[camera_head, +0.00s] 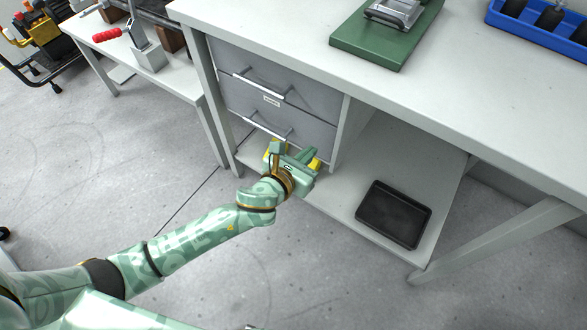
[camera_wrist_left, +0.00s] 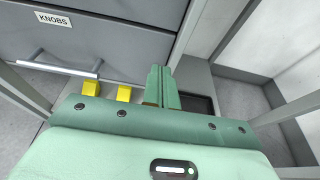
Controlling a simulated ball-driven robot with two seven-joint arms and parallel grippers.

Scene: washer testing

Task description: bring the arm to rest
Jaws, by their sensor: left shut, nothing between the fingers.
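My left arm (camera_head: 190,235) comes in from the lower left of the head view and reaches toward the drawer cabinet under the workbench. My left gripper (camera_head: 308,156) is in front of the lower drawer (camera_head: 240,120). In the left wrist view its green fingers (camera_wrist_left: 160,75) are together with nothing between them. A drawer front with a "KNOBS" label and a bar handle (camera_wrist_left: 60,68) shows at the left there, apart from the fingers. Both drawers look closed. My right gripper is not in view.
The workbench (camera_head: 300,35) carries a green base (camera_head: 385,52) with a metal fixture and a blue bin (camera_head: 540,35). A black tray (camera_head: 393,214) lies on the lower shelf (camera_head: 335,205). A side table (camera_head: 180,80) stands at upper left.

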